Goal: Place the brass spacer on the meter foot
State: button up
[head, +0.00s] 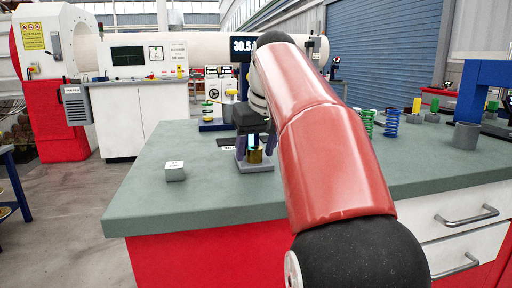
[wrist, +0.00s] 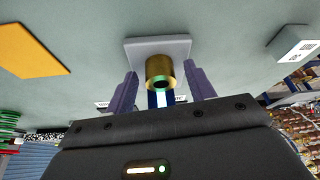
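The brass spacer (head: 255,156) is a short hollow cylinder. It stands upright on a grey square plate (head: 255,167) on the bench; the wrist view shows the spacer (wrist: 160,70) and the plate (wrist: 160,45) too. I cannot tell whether this plate is the meter foot. My gripper (head: 255,145) points down over the spacer. In the wrist view its two purple fingers (wrist: 163,88) stand either side of the spacer, with a visible gap on each side. A blue and white thing (wrist: 160,99) shows between the fingers.
Green and blue springs (head: 390,123) and a grey cup (head: 466,136) stand right. A yellow plate (wrist: 30,48) lies left in the wrist view. A display (head: 242,43) is behind my arm.

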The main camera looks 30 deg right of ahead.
jog(key=shift+r, duration=0.45)
jog(key=p+v, duration=0.2)
jog(key=v, duration=0.9)
jog(key=shift+s+r+p, duration=0.15)
jog(key=shift+r+p, duration=0.05)
jog(key=shift+p, duration=0.2)
jog(key=shift+s, duration=0.1)
